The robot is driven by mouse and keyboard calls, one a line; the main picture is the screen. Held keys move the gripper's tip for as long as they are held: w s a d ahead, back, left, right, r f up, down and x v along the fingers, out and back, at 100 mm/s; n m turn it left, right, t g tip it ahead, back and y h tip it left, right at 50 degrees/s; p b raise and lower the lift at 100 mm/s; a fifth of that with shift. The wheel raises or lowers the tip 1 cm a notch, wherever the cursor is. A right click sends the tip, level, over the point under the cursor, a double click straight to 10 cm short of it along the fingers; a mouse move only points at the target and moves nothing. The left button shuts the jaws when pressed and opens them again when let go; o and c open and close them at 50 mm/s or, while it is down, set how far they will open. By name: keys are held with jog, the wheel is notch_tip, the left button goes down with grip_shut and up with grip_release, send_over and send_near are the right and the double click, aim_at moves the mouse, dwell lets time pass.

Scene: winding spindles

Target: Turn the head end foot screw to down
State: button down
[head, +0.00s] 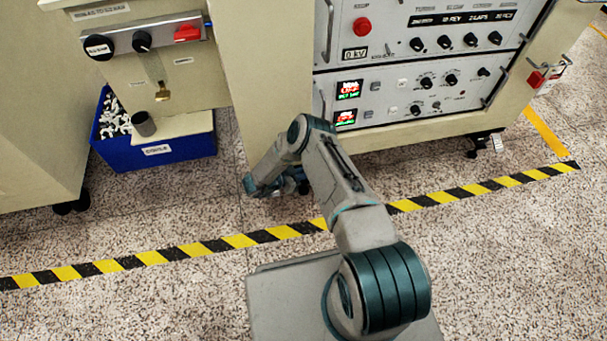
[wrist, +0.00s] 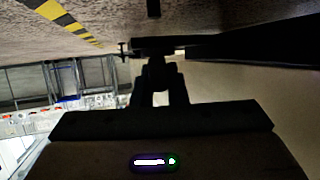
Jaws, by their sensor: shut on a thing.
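My gripper (head: 272,186) is low beside the bottom left corner of the large cream cabinet (head: 400,137), just above the floor. My arm partly hides this spot in the head view. In the wrist view, which is upside down, the two dark fingers of my gripper (wrist: 160,78) are shut on a dark foot screw (wrist: 156,60). A dark flat piece (wrist: 153,45) lies just beyond the screw, with a small cross-shaped part at its left end. The screw is dark and in shadow, so its up or down setting cannot be told.
A blue bin (head: 185,147) of metal parts stands on the floor left of my gripper. Another castor foot (head: 484,143) is under the cabinet's right end. A yellow-black floor stripe (head: 240,241) crosses in front; the speckled floor around it is clear.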

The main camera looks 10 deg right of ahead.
jog(key=shift+m+g, duration=0.4)
jog(key=shift+g, duration=0.1)
jog(key=c, duration=1.4)
grip_release()
jog(key=shift+c, duration=0.2)
jog(key=shift+a, duration=0.1)
jog(key=p+v, duration=0.3)
jog(key=v, duration=1)
jog(key=shift+a+p, duration=0.3)
jog(key=shift+s, duration=0.1)
